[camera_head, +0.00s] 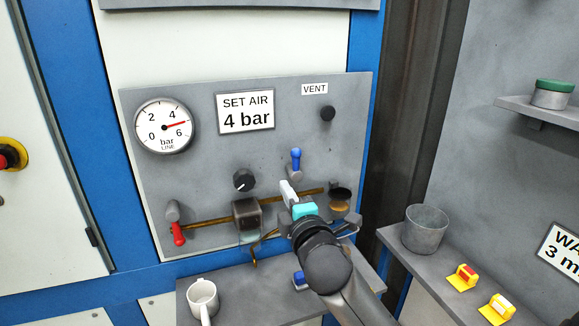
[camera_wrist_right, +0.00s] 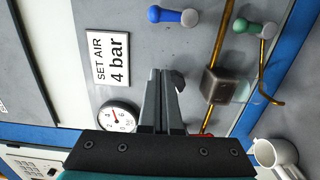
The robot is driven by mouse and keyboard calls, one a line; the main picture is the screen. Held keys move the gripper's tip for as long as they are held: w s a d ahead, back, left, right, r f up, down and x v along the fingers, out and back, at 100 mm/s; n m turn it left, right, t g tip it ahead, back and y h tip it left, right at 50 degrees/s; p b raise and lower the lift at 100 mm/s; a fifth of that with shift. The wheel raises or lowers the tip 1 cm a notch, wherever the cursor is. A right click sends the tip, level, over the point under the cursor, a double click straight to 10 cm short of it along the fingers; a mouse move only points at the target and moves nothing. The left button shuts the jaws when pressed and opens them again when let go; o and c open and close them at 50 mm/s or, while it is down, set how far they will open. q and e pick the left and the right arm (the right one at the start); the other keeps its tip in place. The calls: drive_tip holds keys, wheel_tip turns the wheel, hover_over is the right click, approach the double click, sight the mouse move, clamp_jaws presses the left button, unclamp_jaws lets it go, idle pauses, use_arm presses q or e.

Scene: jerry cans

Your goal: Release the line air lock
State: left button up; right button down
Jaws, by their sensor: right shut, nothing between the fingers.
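The grey panel (camera_head: 222,165) carries a line gauge (camera_head: 164,126), its needle between 4 and 6, and a "SET AIR 4 bar" sign (camera_head: 246,111). A black knob (camera_head: 327,113) sits under the VENT label (camera_head: 314,89). A black dial (camera_head: 243,180) and a blue lever (camera_head: 296,160) are on the panel; a red lever (camera_head: 178,232) hangs at left. My right gripper (camera_head: 286,186) is shut and empty in front of the panel, below the blue lever. In the wrist view its fingers (camera_wrist_right: 162,74) appear beside the black dial (camera_wrist_right: 179,80). A green lever (camera_wrist_right: 251,27) shows there. My left gripper is out of view.
A dark filter block (camera_head: 246,213) sits on a brass pipe below the dial. A white mug (camera_head: 202,299) stands on the shelf below. At right, a grey cup (camera_head: 425,230) and yellow-based items (camera_head: 463,277) stand on another shelf.

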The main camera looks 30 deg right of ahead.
sight(294, 162)
drive_tip(key=w+d, duration=0.6)
drive_tip(key=w, duration=0.3)
drive_tip(key=shift+w+d, duration=0.2)
drive_tip(key=shift+d, duration=0.2)
idle(0.4)
drive_tip(key=shift+d+m+p, duration=0.15)
drive_tip(key=shift+m+p, duration=0.2)
drive_tip(key=shift+m, duration=0.05)
